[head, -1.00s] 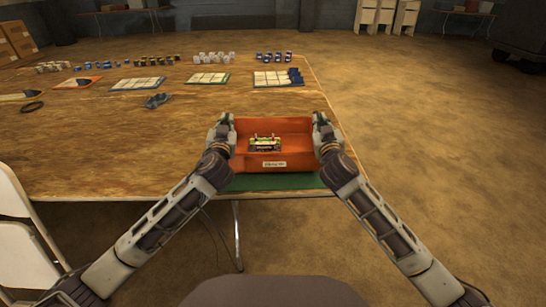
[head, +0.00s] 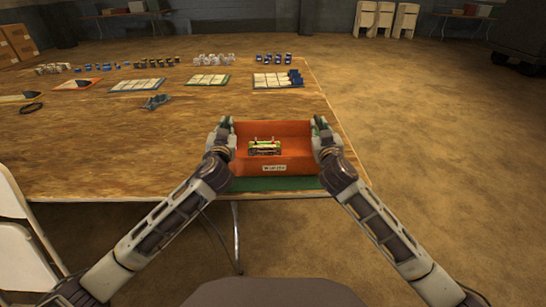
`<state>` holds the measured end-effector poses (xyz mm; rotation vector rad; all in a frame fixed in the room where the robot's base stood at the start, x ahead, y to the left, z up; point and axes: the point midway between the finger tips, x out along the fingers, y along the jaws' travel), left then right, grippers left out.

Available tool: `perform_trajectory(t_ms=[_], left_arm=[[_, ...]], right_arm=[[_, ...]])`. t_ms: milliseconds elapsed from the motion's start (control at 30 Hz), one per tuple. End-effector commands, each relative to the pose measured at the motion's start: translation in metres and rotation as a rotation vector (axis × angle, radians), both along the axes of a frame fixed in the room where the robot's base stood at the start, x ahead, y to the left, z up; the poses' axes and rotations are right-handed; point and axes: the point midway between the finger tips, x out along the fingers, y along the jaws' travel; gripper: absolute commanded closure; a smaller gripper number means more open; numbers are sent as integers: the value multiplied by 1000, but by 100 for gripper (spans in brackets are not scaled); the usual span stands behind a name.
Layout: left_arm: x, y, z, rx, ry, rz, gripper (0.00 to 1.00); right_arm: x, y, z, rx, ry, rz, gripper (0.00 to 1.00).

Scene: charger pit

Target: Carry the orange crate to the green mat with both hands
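The orange crate (head: 302,157) is in the middle of the head view, at the right front corner of the wooden table. It holds a small device (head: 264,147) and has a white label on its front. The green mat (head: 275,184) shows as a strip below the crate's front; the crate hides the rest, and I cannot tell whether the two touch. My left gripper (head: 226,126) is at the crate's left wall and my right gripper (head: 320,126) at its right wall. Both appear shut on the walls, though the fingertips are small and partly hidden.
The wooden table (head: 100,155) has clear room left of the crate. A small grey-blue object (head: 156,102) lies farther back. Trays of white cards (head: 207,80) and rows of small cups stand at the back.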

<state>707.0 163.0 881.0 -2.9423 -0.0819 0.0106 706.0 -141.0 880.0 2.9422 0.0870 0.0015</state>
Motion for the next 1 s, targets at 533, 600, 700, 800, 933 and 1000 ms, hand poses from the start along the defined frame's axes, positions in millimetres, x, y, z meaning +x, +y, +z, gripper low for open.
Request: perform_trajectory(t_ms=[533,600,700,800,933,1000], left_arm=[[-4,1,3,-2,-4,2,69],[-7,1,2,-2,-3,3,69],[-13,1,1,-2,-2,3,69],[-21,1,1,-2,-1,4,69],[-34,1,0,-2,1,5,69],[-40,0,0,-1,1,6,69]], right_arm=[[1,-3,3,1,-3,-7,66],[1,-3,3,2,-3,-7,66],[1,-3,3,2,-3,-6,66],[1,-3,3,2,-4,-6,66],[1,-3,3,2,-4,-6,66],[1,-3,3,2,-4,-6,66]])
